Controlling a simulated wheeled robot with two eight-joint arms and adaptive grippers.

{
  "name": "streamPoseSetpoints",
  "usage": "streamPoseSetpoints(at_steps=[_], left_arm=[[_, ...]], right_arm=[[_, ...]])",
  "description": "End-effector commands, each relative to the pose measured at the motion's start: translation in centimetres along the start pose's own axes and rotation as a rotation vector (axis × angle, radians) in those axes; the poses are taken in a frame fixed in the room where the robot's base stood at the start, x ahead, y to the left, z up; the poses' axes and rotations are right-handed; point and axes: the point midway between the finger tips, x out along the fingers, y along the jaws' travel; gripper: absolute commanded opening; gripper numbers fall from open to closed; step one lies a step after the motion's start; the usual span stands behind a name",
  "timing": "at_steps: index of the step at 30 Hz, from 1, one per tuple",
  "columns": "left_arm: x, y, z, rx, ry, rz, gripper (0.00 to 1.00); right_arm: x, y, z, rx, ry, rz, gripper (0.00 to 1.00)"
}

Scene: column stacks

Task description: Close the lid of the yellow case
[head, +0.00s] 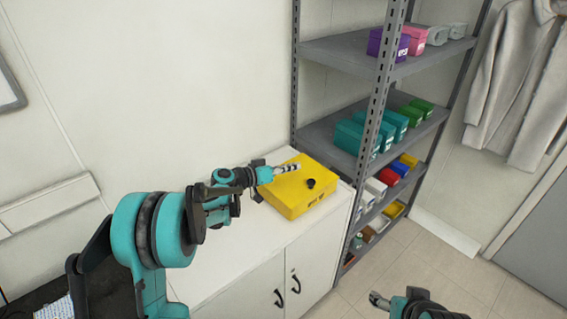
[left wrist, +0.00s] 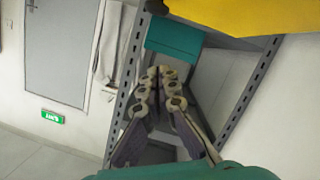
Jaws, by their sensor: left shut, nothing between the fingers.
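The yellow case (head: 305,195) sits on the white cabinet top, with a small black knob (head: 311,184) on its upper face. Its lid looks flat and down, though a small gap could not be told from here. My left gripper (head: 297,166) is shut and empty, just above the back part of the case; I cannot tell whether it touches. In the left wrist view the closed fingers (left wrist: 162,80) show, with the yellow case (left wrist: 260,15) at the upper right. My right gripper (head: 376,300) is at the bottom, away from the case; its jaws are unclear.
A grey metal shelf rack (head: 382,100) stands right of the cabinet (head: 250,260), holding several coloured boxes, such as teal ones (head: 356,136). A light coat (head: 518,80) hangs on the wall. The cabinet top is clear left and in front of the case.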

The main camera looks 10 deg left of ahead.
Motion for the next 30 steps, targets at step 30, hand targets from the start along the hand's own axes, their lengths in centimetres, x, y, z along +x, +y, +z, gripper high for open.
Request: streamPoseSetpoints(at_steps=[30], left_arm=[[2.9, -1.4, 9.0, 0.401, 0.000, -0.100, 0.00]], right_arm=[[4.4, 0.0, 3.1, 0.000, 0.000, 0.000, 0.71]])
